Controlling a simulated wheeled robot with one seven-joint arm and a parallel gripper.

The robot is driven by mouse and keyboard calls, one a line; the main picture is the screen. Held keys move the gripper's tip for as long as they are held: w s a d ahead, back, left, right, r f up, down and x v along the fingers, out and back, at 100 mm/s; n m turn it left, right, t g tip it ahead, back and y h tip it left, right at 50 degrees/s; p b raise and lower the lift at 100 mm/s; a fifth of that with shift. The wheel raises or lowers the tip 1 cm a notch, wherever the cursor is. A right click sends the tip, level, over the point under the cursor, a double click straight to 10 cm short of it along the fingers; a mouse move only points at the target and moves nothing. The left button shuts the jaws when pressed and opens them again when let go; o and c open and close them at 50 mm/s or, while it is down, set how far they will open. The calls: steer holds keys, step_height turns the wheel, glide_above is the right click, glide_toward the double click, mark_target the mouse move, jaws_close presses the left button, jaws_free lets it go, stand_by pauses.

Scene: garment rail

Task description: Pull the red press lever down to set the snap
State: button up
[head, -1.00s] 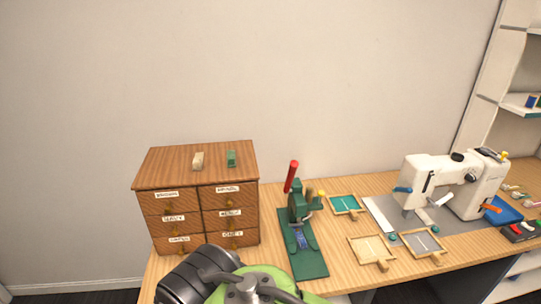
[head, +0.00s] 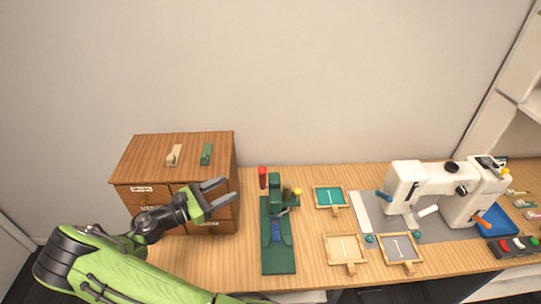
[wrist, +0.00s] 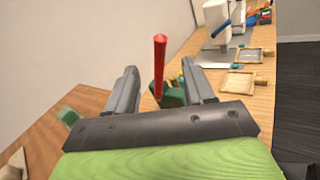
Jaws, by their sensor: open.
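The red press lever (head: 262,177) stands up on the left side of the green snap press (head: 276,193), which sits on a green base (head: 278,259) on the table. In the wrist view the red lever (wrist: 160,65) rises upright between my two fingers, beyond the palm. My gripper (head: 222,192) is open and empty, to the left of the lever in the head view and apart from it. In the wrist view the press body (wrist: 172,97) is partly hidden behind my gripper (wrist: 163,85).
A wooden drawer cabinet (head: 130,165) stands left, behind my arm, with a beige and a green piece on top. Small framed trays (head: 345,250) and a white sewing machine (head: 440,185) stand right of the press. Bare table (head: 210,255) lies left of the press base.

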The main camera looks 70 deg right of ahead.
steer(key=p, duration=0.2)
glide_above(264, 179)
steer(key=s, duration=0.1)
steer(key=shift+s+d+f, duration=0.1)
steer(key=shift+s+d, duration=0.05)
steer(key=shift+s, duration=0.05)
steer(key=shift+b, duration=0.3)
jaws_close()
